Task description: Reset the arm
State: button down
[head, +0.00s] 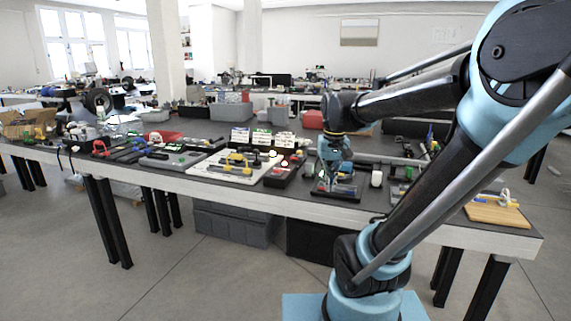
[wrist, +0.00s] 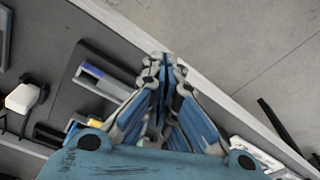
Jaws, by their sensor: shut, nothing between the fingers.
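My gripper (head: 333,176) hangs at the end of my blue and black arm, pointing down over the front part of the long workbench (head: 240,188). In the wrist view my gripper (wrist: 164,62) is shut, with its fingertips together and nothing between them. Below it lies a dark tray (head: 336,195) with a blue and grey item on it. The tray also shows in the wrist view (wrist: 88,72), beside the fingers. I cannot tell the exact height of the fingertips above the tray.
A red-and-black box (head: 284,172) and a white board with yellow tools (head: 228,168) lie left of my gripper. A white block (head: 377,179) stands to its right. A wooden board (head: 497,213) lies near the bench's right end. Open floor lies in front.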

jog(key=s+d+f, duration=0.5)
jog(key=s+f, duration=0.6)
jog(key=s, duration=0.1)
jog(key=shift+f+m+t, duration=0.3)
jog(key=shift+m+t, duration=0.1)
jog(key=shift+w+f, duration=0.2)
jog(key=shift+w, duration=0.2)
